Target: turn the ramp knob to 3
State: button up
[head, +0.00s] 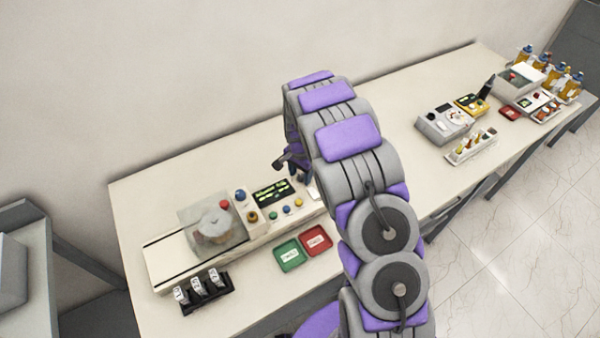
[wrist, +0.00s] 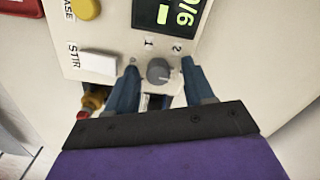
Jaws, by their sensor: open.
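A round grey knob (wrist: 160,71) is on the white panel (wrist: 102,66) in the wrist view. The marks 1 and 2 show beside it; a ramp label and a 3 cannot be made out. My gripper (wrist: 159,66) is open, with one blue finger on each side of the knob. I cannot tell whether the fingers touch it. In the head view my gripper (head: 291,160) is at the right end of the machine's control panel (head: 262,215), and my arm hides part of that end. The knob's pointer direction is unclear.
A lit green display (wrist: 168,14), a white STIR switch (wrist: 98,62) and a yellow button (wrist: 86,8) are close to my fingers. A flask (head: 214,222) under a clear cover, green tray (head: 290,254) and red tray (head: 316,240) are nearby. Other equipment (head: 444,125) stands farther right.

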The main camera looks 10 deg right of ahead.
aim_at(301, 176)
jog(key=shift+r, duration=0.15)
notch_tip(301, 176, up, 17)
jog(key=shift+p, duration=0.4)
dwell(0.4)
jog(key=s+d+r+n+b, duration=0.1)
jog(key=s+r+n+b, duration=0.15)
jog(key=s, duration=0.75)
jog(key=s+d+r+n+b, duration=0.15)
jog(key=s+r, duration=0.25)
jog(key=s, duration=0.6)
jog(key=s+a+f+n+g+b, duration=0.1)
jog(key=s+n, duration=0.2)
jog(key=s, duration=0.8)
jog(key=s+a+f+n+b, duration=0.1)
jog(key=s+f+n, duration=0.1)
jog(key=s, duration=0.9)
jog(key=shift+a+f+n+g+b, duration=0.15)
jog(key=shift+f+n+g+b, duration=0.15)
jog(key=shift+n+g+b, duration=0.15)
